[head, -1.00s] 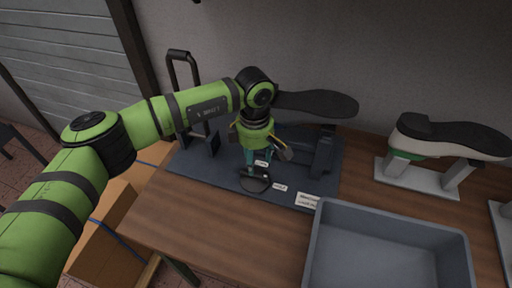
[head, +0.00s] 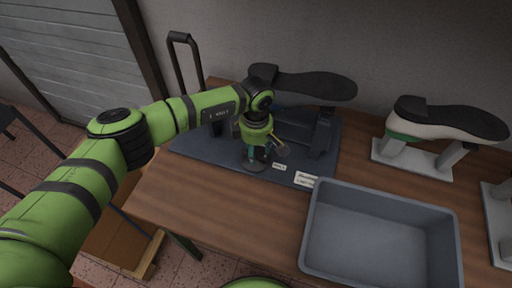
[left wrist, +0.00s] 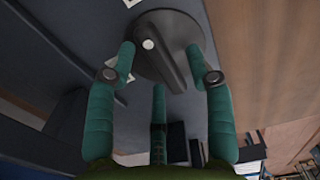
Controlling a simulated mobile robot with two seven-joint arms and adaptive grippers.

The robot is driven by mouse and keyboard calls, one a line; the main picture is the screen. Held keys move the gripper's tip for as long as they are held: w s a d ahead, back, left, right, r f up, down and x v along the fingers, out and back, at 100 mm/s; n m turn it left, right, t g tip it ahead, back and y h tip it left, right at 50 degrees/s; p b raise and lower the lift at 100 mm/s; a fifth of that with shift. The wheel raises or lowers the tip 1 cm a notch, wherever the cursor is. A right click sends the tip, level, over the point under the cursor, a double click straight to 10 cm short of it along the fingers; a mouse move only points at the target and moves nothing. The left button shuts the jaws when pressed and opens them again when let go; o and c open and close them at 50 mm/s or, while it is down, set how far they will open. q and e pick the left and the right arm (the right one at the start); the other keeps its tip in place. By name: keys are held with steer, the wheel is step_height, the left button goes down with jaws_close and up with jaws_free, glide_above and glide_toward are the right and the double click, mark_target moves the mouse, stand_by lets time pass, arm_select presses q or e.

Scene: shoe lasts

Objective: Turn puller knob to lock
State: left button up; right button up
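The puller knob is a dark round disc with a raised bar across it. In the head view the knob (head: 245,166) lies on the dark base plate (head: 202,150) of the puller, mostly hidden under my left gripper. In the left wrist view the knob (left wrist: 176,60) is close ahead, its bar slanting between my teal fingers. My left gripper (left wrist: 165,65) is open, one fingertip on each side of the knob and a third finger below. I cannot tell whether the fingers touch it. It also shows in the head view (head: 256,152), pointing down. My right gripper is not in view.
A black shoe last (head: 310,84) stands over the puller's back. A grey bin (head: 330,250) is to the right at the front. Another shoe last on a stand (head: 435,125) is at the right. Bare wooden tabletop (head: 220,205) lies in front of the plate.

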arm_select(q)
jaws_close()
steer(key=n+b, duration=0.3)
steer(key=shift+a+f, duration=0.1)
steer(key=shift+f, duration=0.15)
steer(key=n+b, duration=0.4)
steer(key=n, duration=0.1)
steer(key=shift+a+n, duration=0.15)
steer(key=shift+n, duration=0.15)
steer(key=n+b, duration=0.3)
steer(key=n, duration=0.2)
steer(key=shift+s+a+b, duration=0.1)
steer(key=shift+b, duration=0.2)
steer(key=shift+s+r+n+b, duration=0.15)
steer(key=shift+n+b, duration=0.9)
steer(key=shift+n, duration=1.05)
